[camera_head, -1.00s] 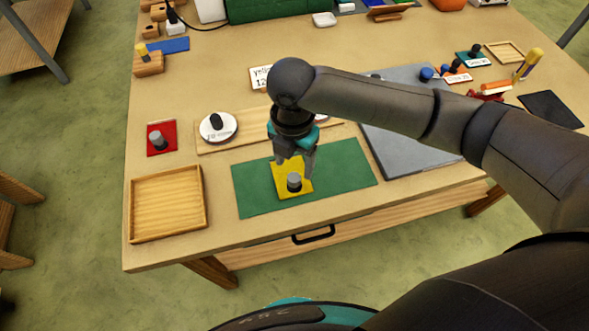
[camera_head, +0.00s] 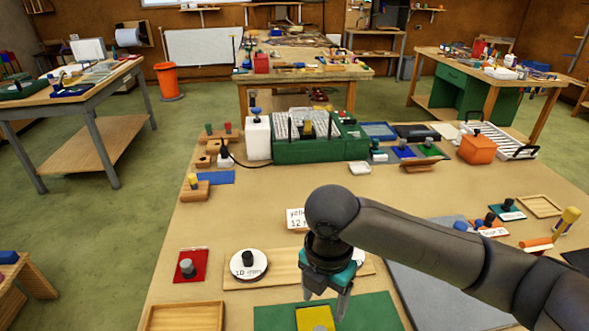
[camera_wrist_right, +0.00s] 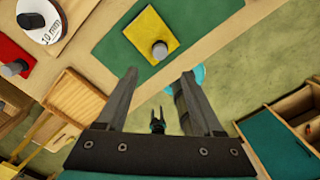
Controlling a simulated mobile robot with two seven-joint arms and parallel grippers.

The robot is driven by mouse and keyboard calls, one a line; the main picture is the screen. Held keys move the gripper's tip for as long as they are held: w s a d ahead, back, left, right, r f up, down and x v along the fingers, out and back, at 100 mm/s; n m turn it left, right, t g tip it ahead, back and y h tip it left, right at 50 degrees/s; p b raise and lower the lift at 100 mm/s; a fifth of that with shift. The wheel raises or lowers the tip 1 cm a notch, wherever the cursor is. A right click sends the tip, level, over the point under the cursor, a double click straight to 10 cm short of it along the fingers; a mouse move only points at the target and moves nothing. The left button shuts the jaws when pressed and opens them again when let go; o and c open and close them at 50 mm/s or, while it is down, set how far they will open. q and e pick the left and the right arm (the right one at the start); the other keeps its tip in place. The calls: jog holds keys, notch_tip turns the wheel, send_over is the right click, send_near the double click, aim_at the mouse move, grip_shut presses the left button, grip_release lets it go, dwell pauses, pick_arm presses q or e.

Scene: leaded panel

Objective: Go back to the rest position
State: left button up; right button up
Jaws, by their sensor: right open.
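My right gripper (camera_head: 327,300) hangs pointing down above the green mat (camera_head: 380,308) at the bottom of the head view. In the right wrist view its two fingers (camera_wrist_right: 158,90) are spread wide with nothing held between them. A yellow square plate (camera_head: 314,318) lies on the green mat just below the gripper, apart from the fingers. The right wrist view shows the whole yellow plate (camera_wrist_right: 148,36) with its grey knob (camera_wrist_right: 160,50). My left gripper cannot be made out in either view.
Left of the mat are a red plate (camera_head: 190,268) with a grey knob, a white 10 mm disc (camera_head: 249,264) on a wooden board, and an empty wooden tray (camera_head: 185,317). A grey slab (camera_head: 425,285) lies under my right arm. A green machine (camera_head: 300,150) stands farther back.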

jog(key=s+a+f+m+t+y, duration=0.2)
jog(key=s+a+f+m+y, duration=0.15)
jog(key=s+a+m, duration=0.5)
jog(key=s+d+f+m+t+h, duration=0.1)
jog(key=s+d+f+m, duration=0.15)
jog(key=d+m, duration=0.55)
jog(key=s+d+f+m+h, duration=0.2)
jog(key=s+d+m, duration=0.2)
jog(key=d+m, duration=0.45)
notch_tip(320, 180, down, 27)
jog(key=s+b, duration=0.1)
jog(key=b, duration=0.5)
jog(key=s+d+f+g+b, duration=0.1)
jog(key=s+f+b, duration=0.2)
jog(key=s+f, duration=0.4)
jog(key=s+d+f+g+b, duration=0.1)
jog(key=s+f+b, duration=0.2)
jog(key=s+f, duration=0.5)
notch_tip(320, 180, down, 6)
jog(key=shift+s+d+r, duration=0.15)
jog(key=shift+s+d, duration=0.15)
